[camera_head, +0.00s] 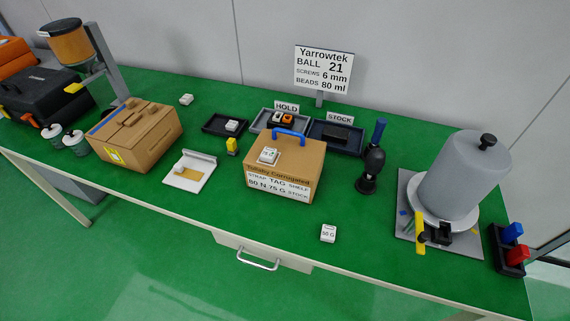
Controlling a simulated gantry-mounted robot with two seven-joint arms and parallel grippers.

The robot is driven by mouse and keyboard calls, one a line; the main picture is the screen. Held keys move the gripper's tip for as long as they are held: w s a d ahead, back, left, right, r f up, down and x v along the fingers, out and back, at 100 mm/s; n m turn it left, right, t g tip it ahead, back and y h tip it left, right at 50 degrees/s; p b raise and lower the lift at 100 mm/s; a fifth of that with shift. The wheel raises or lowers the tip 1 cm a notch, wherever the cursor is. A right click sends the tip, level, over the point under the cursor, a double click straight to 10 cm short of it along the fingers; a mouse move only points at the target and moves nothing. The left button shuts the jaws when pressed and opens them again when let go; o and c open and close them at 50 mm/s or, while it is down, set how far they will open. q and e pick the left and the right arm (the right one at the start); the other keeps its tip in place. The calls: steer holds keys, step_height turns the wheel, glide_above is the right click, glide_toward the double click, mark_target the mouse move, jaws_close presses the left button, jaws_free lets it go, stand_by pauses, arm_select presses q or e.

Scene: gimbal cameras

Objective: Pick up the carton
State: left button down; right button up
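A brown carton (285,172) with a blue strap handle (288,134) on its top stands on the green table near the middle. Its front carries printed text and a white label. A small white block (268,155) lies on its top. A second brown carton (137,138) stands to the left, with a blue stripe along one top edge, a yellow label and brown pieces on its top. Which carton the task means is not clear from the picture. Neither of my grippers is in view.
A large grey cylinder (462,175) stands at the right. A white "G" block (328,233) lies in front; the nearby table is clear.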

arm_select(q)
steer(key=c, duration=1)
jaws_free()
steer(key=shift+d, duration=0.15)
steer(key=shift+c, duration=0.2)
